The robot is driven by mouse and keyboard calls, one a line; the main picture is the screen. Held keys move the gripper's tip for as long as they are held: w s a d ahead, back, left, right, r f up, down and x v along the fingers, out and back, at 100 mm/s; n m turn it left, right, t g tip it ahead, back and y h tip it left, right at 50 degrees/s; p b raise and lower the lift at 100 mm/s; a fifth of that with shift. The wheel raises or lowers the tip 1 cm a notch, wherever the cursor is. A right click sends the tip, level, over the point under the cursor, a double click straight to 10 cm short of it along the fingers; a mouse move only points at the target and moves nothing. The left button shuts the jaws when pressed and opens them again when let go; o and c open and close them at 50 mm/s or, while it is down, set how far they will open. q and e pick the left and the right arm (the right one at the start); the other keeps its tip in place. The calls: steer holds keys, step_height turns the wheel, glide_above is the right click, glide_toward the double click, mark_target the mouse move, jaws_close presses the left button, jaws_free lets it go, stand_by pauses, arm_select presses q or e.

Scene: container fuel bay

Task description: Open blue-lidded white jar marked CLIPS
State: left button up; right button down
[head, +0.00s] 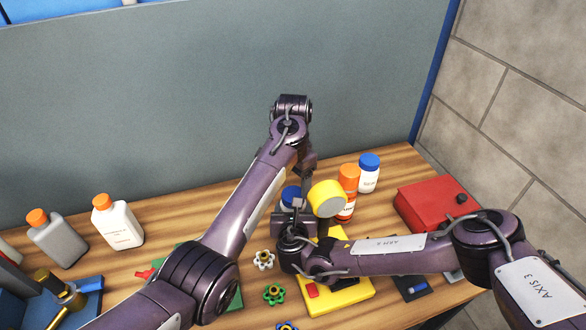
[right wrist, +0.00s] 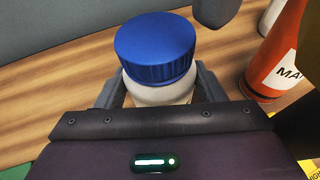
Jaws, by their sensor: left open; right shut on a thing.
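A white jar with a blue lid (right wrist: 155,48) stands between the fingers of my right gripper (right wrist: 160,95), which is shut on its white body below the lid. In the head view this lid (head: 290,194) shows only partly behind my arms, and its label is hidden. My left gripper (head: 306,186) is open, pointing down close to the jar, partly hidden by my own links. A grey finger-like part shows above the lid in the right wrist view. A second blue-lidded white jar (head: 369,173) stands further right; its label is too small to read.
An orange-capped bottle (head: 347,180) stands between the jars. A yellow cylinder (head: 327,198) is close to my right gripper. A red box (head: 436,203) is at the right. White (head: 118,224) and grey (head: 58,240) bottles stand left. Small knobs (head: 264,259) and a yellow block (head: 345,294) lie in front.

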mark_target(293, 194)
arm_select(q)
steer(key=shift+f, duration=2.35)
steer(key=c, duration=0.9)
steer(key=o, duration=1)
steer(key=shift+c, duration=0.2)
steer(key=shift+r, duration=0.1)
steer(key=shift+r, duration=2.2)
arm_select(e)
steer(key=shift+c, duration=1.3)
jaws_free()
